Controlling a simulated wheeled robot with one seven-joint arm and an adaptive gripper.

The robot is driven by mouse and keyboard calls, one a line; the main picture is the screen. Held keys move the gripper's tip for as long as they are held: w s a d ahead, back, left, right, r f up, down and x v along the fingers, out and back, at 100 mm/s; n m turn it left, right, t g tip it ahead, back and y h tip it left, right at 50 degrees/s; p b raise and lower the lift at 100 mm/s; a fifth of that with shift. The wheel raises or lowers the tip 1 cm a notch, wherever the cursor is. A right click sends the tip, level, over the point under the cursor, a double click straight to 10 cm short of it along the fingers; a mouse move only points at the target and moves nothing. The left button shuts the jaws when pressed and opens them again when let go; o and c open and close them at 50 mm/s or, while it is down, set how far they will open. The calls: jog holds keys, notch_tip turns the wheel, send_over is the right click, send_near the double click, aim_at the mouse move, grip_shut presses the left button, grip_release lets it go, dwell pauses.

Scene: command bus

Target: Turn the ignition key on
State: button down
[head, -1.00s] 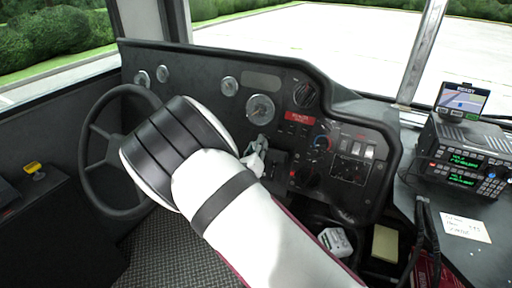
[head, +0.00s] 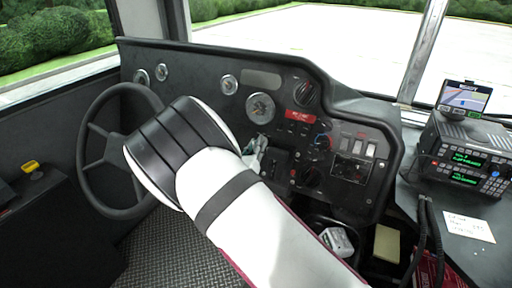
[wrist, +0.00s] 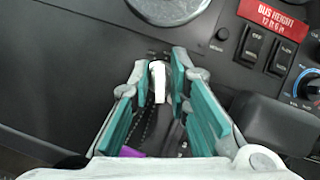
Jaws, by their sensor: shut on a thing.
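The ignition key (wrist: 158,76) shows as a white, upright piece between the fingertips of my gripper (wrist: 164,70) in the wrist view. The teal-padded fingers are closed on it, just below a round gauge on the dark dashboard. A dark strap or chain (wrist: 146,120) and a purple piece (wrist: 131,152) hang below the key between the fingers. The lock slot is hidden, so I cannot tell how far the key is turned. In the head view my arm covers most of the gripper, and the key cannot be made out.
The steering wheel (head: 84,143) is left of my arm. Rocker switches (wrist: 268,50) and a red label (wrist: 272,13) lie right of the gripper. A black block (wrist: 275,122) juts out close to the right finger. A radio unit (head: 466,160) stands on the right console.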

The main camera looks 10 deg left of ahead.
jog(key=m+h+b, duration=0.1)
jog(key=m+h, duration=0.1)
jog(key=m, duration=0.1)
jog(key=m+g+h+b, duration=0.1)
jog(key=m, duration=0.3)
jog(key=shift+a+f+m+h, duration=0.1)
jog(key=shift+f+m+h, duration=0.05)
jog(key=shift+m+h, duration=0.2)
jog(key=m+g+h+b, duration=0.1)
jog(key=m, duration=0.2)
jog(key=m+g+h+b, duration=0.1)
jog(key=m, duration=0.2)
jog(key=shift+b, duration=0.3)
jog(key=shift+m+h, duration=0.25)
jog(key=shift+m, duration=0.1)
jog(key=c, duration=1.8)
grip_release()
jog(key=v, duration=1.2)
jog(key=shift+r, duration=0.25)
